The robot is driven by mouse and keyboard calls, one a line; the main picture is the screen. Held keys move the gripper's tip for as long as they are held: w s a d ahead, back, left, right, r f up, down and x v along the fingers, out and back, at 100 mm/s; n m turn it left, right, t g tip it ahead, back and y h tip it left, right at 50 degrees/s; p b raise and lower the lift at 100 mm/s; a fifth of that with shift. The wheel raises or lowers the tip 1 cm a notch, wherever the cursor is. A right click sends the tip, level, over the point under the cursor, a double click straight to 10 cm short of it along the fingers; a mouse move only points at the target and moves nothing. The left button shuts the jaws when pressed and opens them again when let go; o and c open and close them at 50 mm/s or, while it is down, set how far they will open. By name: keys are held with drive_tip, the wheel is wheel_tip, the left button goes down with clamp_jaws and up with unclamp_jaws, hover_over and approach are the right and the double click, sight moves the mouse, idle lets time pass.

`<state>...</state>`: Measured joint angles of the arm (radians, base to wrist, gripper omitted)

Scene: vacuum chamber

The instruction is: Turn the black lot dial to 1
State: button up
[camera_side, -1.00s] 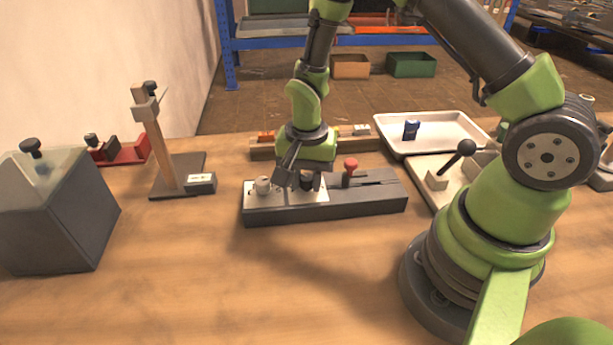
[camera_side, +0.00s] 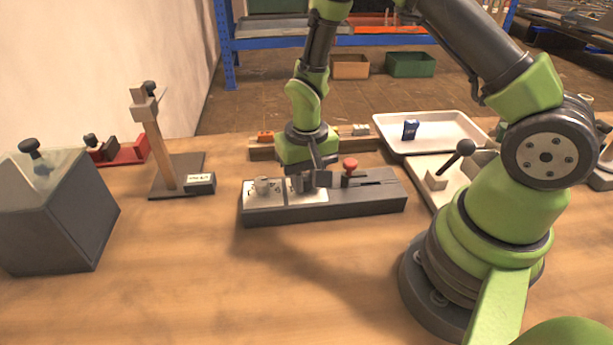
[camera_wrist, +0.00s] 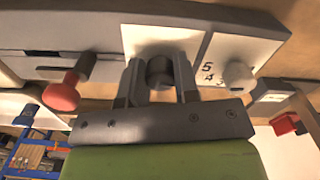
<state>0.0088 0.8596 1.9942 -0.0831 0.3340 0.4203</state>
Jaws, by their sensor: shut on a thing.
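The black lot dial (camera_wrist: 160,72) stands on a white plate of the dark grey control block (camera_side: 350,204). My gripper (camera_side: 309,182) is down over that plate in the side view. In the wrist view my gripper (camera_wrist: 159,80) has a finger on each side of the dial and is shut on it. The dial's pointer and most of its scale are hidden by the fingers, so I cannot read its setting. A white knob (camera_wrist: 238,74) on the neighbouring plate has the numbers 5 and 4 beside it.
A red-topped lever (camera_side: 350,165) rises from the block just right of my gripper. A wooden post stand (camera_side: 168,160) and a grey box (camera_side: 60,220) stand to the left. A white tray (camera_side: 455,147) lies behind right. The front table is clear.

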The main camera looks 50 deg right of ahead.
idle(0.3)
drive_tip(key=o, duration=0.9)
wheel_tip(320, 180, up, 9)
drive_tip(key=shift+f, duration=0.2)
drive_tip(key=shift+r, duration=0.65)
wheel_tip(320, 180, up, 11)
drive_tip(key=t, duration=0.3)
hover_over(306, 177)
drive_tip(key=s+a, duration=0.1)
drive_tip(key=s, duration=0.4)
drive_tip(key=s+r+t, duration=0.1)
drive_tip(key=s, duration=0.2)
drive_tip(key=s+a+r+n+t+y, duration=0.1)
drive_tip(key=s+r, duration=0.1)
drive_tip(key=s, duration=0.1)
drive_tip(key=s+a+r+n+t+y, duration=0.1)
drive_tip(key=s+r+t, duration=0.1)
drive_tip(key=s, duration=0.2)
drive_tip(key=shift+r, duration=0.25)
